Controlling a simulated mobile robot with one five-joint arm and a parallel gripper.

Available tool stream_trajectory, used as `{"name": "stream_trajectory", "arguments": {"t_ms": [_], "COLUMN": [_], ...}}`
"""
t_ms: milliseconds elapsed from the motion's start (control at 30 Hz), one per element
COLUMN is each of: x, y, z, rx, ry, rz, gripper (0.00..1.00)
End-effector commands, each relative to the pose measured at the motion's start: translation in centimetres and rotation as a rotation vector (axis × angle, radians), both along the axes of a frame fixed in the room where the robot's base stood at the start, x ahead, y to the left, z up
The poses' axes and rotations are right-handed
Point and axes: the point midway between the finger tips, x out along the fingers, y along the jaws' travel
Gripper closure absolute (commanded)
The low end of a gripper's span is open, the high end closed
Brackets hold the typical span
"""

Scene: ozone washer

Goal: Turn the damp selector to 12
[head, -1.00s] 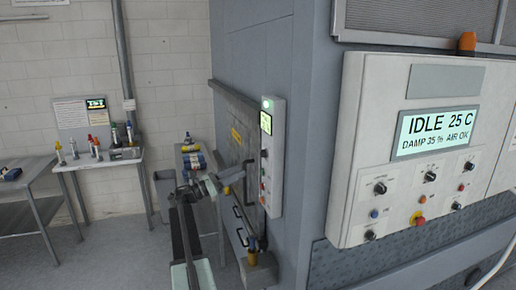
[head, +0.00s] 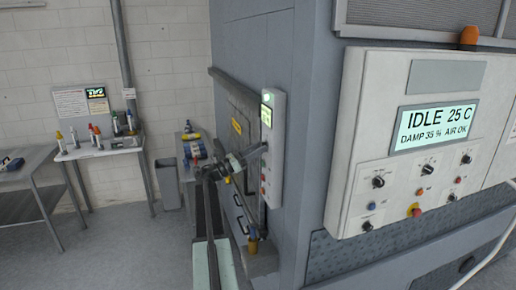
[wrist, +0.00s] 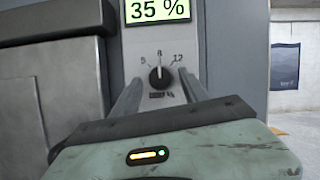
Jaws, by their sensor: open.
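The damp selector (wrist: 159,77) is a small black knob on a light panel in the wrist view. The marks 5, 8 and 12 run around it from left to right, and its pointer looks roughly upward, near 8. A green display (wrist: 158,10) above it reads 35 %. My gripper (wrist: 158,92) is open, with one finger on each side below the knob. I cannot tell whether the fingers touch it. In the head view my gripper (head: 250,157) is close to the narrow side panel (head: 276,178), where the knob is too small or hidden to make out.
A large control panel (head: 372,125) reading IDLE 25 C, DAMP 35 % is on the right, with several other knobs. A grey door (head: 240,105) is left of the narrow panel. A bench with bottles (head: 120,150) stands at the back left.

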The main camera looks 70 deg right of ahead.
Motion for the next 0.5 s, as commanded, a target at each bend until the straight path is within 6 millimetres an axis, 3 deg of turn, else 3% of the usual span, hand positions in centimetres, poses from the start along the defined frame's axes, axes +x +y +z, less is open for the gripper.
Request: {"name": "stream_trajectory", "arguments": {"t_ms": [33,200,233,500], "x": [0.00,0.01,0.01,0.09], "y": [0.01,0.01,0.01,-0.08], "z": [-0.03,-0.04,-0.04,-0.01], "rx": [0.000,0.000,0.000,-0.006], "ry": [0.000,0.000,0.000,-0.004], "rz": [0.000,0.000,0.000,0.002], "gripper": [0.48,0.95,1.00,1.00]}}
